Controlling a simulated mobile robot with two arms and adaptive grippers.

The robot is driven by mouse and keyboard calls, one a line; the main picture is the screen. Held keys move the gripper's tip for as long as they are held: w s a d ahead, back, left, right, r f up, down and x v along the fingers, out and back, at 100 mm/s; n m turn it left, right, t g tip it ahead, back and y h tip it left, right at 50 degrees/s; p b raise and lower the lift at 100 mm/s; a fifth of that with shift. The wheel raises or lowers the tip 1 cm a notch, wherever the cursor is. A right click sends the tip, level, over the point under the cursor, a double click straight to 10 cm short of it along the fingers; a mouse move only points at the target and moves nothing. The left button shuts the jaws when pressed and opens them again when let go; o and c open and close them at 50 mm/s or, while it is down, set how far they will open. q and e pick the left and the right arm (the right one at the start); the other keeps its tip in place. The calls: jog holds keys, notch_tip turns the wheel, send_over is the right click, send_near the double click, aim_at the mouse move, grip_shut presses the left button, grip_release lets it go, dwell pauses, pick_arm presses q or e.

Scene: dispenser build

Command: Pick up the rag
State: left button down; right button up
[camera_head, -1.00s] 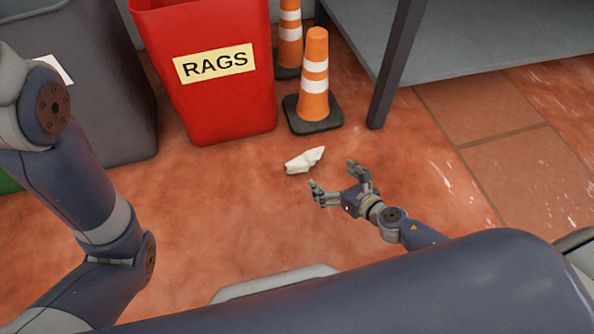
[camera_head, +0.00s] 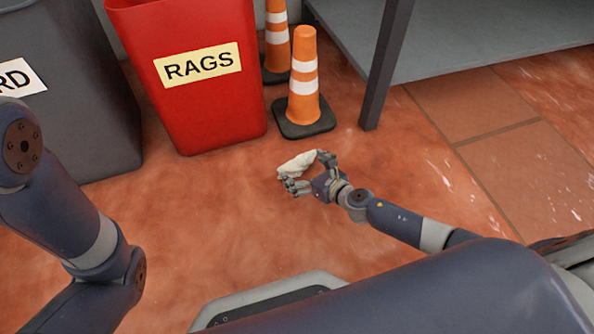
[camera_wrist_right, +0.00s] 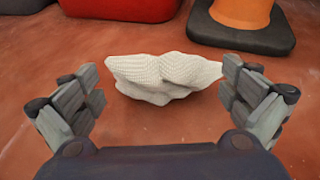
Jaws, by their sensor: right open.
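A crumpled white rag (camera_head: 297,164) lies on the reddish floor in front of the red bin. It also shows in the right wrist view (camera_wrist_right: 165,75), just ahead of the fingers and between their tips. My right gripper (camera_head: 307,171) is open and low at the rag, its two fingers toward either side of it. In the right wrist view the open fingers (camera_wrist_right: 160,92) have a gap between them, and I cannot tell whether either one touches the cloth. My left gripper is out of view; only my left arm's links show at the left.
A red bin (camera_head: 205,105) labelled RAGS stands behind the rag. A dark grey bin (camera_head: 75,90) is left of it. Two orange cones (camera_head: 304,90) stand right of the red bin. A grey metal shelf (camera_head: 470,35) with a leg is at the right. Floor left of the rag is clear.

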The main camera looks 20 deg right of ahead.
jog(key=shift+x, duration=0.75)
jog(key=shift+c, duration=0.6)
jog(key=c, duration=0.6)
jog(key=shift+r, duration=0.15)
